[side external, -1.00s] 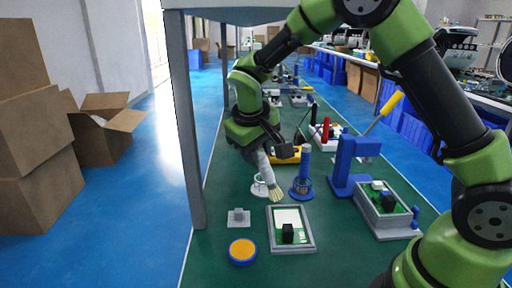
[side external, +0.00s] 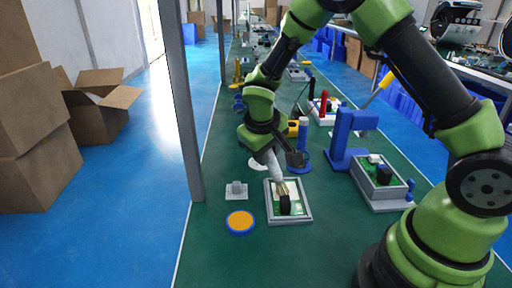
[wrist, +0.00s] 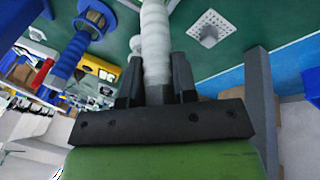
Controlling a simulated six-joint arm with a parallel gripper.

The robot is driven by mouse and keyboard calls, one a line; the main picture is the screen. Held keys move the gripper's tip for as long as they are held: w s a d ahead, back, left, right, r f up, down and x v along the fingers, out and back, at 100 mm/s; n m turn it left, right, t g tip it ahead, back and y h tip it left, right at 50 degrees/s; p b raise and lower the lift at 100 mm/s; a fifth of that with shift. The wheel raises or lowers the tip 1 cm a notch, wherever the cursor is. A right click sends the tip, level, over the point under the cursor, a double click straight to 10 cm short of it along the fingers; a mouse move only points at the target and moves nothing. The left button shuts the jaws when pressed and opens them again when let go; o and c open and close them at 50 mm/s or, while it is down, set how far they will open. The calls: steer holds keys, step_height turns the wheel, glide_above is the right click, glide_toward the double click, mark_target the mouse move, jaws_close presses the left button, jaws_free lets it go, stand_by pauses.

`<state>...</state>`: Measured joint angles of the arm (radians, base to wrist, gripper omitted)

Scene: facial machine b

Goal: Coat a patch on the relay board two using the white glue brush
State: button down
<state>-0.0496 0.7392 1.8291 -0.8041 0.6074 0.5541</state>
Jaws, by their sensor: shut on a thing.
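My gripper (side external: 270,152) is shut on the white glue brush (side external: 277,168), which hangs tilted with its tan bristles down. In the wrist view the white ribbed handle (wrist: 155,40) runs up between the two black fingers (wrist: 157,82). The bristles are over a green board (side external: 296,207) in a grey tray, close to a black block on it; whether they touch is unclear. Another green board (side external: 372,166) with a black part sits in a raised grey fixture at right. I cannot tell from labels which is relay board two.
A blue brush (side external: 303,132) stands in a blue holder right of my gripper. A white ring holder (side external: 256,164) is behind. A blue clamp stand (side external: 345,140), an orange-topped blue disc (side external: 240,221) and a small grey block (side external: 236,189) are nearby. The front of the green bench is clear.

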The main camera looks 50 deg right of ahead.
steer(key=shift+s+d, duration=1.5)
steer(key=shift+d, duration=0.05)
steer(key=shift+w+a, duration=2)
steer(key=shift+w, duration=1.05)
step_height(320, 180, up, 8)
steer(key=shift+s, duration=0.1)
